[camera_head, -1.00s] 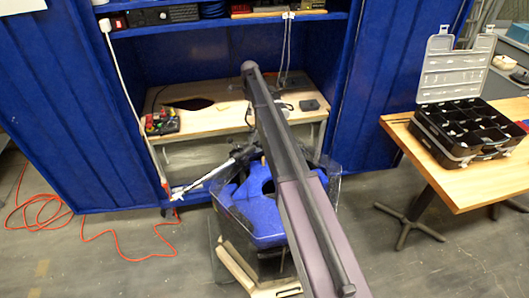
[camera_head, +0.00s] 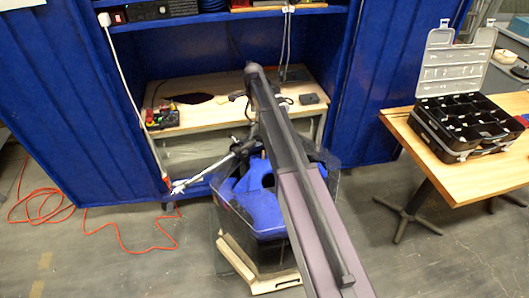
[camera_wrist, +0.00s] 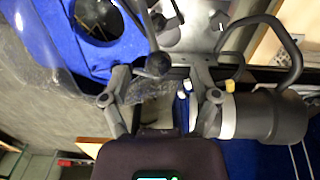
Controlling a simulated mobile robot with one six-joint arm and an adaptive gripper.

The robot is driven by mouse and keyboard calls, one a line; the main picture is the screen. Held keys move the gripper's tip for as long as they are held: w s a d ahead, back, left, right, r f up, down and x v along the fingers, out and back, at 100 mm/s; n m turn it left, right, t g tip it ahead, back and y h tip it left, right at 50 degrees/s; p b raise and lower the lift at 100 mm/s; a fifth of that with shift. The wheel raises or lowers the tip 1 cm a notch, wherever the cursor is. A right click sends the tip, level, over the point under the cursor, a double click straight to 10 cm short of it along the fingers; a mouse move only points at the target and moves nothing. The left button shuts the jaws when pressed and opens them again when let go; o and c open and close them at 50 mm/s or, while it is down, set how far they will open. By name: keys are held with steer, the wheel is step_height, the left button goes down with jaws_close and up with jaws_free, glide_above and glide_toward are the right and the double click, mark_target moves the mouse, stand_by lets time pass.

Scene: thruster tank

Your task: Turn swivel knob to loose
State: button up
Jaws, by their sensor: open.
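The thruster tank, a clear-walled tub with a blue body (camera_head: 260,205), stands on the floor in front of the workbench in the head view. Its blue part (camera_wrist: 70,40) fills the upper left of the wrist view. A black ball-shaped knob (camera_wrist: 158,65) shows in the wrist view. I cannot tell for certain that it is the swivel knob. My gripper (camera_wrist: 163,76) is open, with its fingers apart to either side of the ball in the picture. Contact is not clear. A dark cylinder with a white band (camera_wrist: 275,118) lies right of the fingers. My arm hides part of the tank.
A wooden workbench (camera_head: 200,118) stands behind the tank inside blue walls. A table (camera_head: 485,178) with an open black organiser case (camera_head: 465,128) is on the right. An orange cord (camera_head: 125,247) lies on the floor at left. A silver rod (camera_head: 205,178) sticks out left of the tank.

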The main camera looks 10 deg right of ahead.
steer(key=s+f+n+b, duration=0.2)
steer(key=s+n, duration=0.8)
steer(key=s, duration=0.9)
steer(key=shift+s+a+f+b, duration=0.2)
steer(key=shift+s+f+b, duration=0.2)
steer(key=shift+f, duration=0.1)
steer(key=shift+w, duration=0.1)
steer(key=s+n, duration=0.7)
steer(key=s, duration=0.9)
steer(key=shift+s, duration=0.2)
